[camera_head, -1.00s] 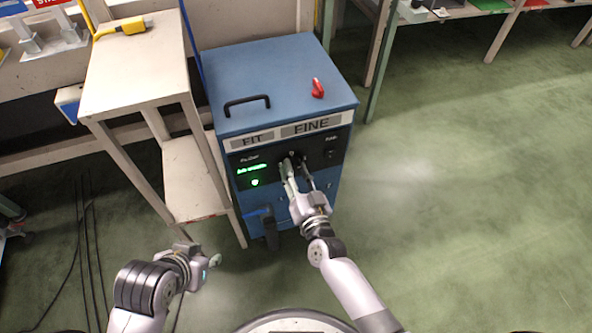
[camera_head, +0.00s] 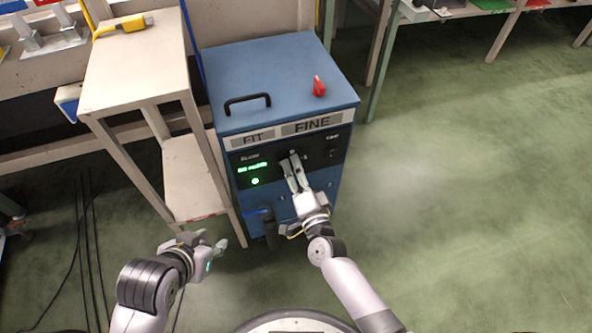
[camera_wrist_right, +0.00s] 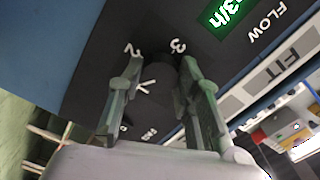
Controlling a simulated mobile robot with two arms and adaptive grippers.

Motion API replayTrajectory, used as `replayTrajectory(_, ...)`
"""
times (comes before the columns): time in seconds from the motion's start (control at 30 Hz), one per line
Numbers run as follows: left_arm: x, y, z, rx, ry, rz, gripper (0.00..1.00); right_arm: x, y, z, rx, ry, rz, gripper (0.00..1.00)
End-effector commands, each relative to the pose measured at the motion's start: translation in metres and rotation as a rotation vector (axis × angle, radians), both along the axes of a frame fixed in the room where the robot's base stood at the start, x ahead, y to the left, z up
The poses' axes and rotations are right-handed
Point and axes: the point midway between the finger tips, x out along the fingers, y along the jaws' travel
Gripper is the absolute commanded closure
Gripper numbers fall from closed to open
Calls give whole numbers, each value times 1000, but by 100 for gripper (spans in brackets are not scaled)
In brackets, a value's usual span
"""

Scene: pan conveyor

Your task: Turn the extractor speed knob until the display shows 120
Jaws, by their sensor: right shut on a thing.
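The blue extractor cabinet (camera_head: 270,80) stands ahead with a black front panel. Its green lit display (camera_head: 252,167) is on the panel's left; its text is too small to read. In the right wrist view part of the display (camera_wrist_right: 228,14) shows "3/h", with no number visible. My right gripper (camera_head: 291,160) is at the panel, its fingers shut on the dark speed knob (camera_wrist_right: 158,78), which the fingers mostly hide in the head view. White marks surround the knob in the wrist view. My left gripper (camera_head: 222,243) is low at the left, away from the cabinet; its finger gap is unclear.
A red object (camera_head: 318,87) and a black handle (camera_head: 247,103) are on the cabinet top. A beige stand (camera_head: 135,75) with a yellow tool (camera_head: 123,26) is close on the left. Green floor is free to the right.

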Motion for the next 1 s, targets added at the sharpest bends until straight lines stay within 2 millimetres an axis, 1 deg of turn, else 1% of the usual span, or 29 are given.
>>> replayTrajectory(0.23, 3, -1, 0, -3, -16, 0, 69, 0, 0, 0, 40, 14, 0, 96)
replayTrajectory(0.6, 2, 0, 0, -3, -14, 0, 69, 0, 0, 0, 43, 15, 0, 96)
replayTrajectory(0.63, 2, 0, 0, -3, -14, 0, 69, 0, 0, 0, 42, 14, 0, 68)
replayTrajectory(0.9, 2, 0, 0, -2, -15, 0, 69, 0, 0, 0, 42, 14, 0, 50)
replayTrajectory(0.93, 2, 0, 1, -2, -15, 0, 69, 0, 0, 0, 42, 14, 0, 48)
replayTrajectory(1.0, 2, 0, 1, -3, -16, 1, 69, 0, 0, 0, 42, 14, 0, 48)
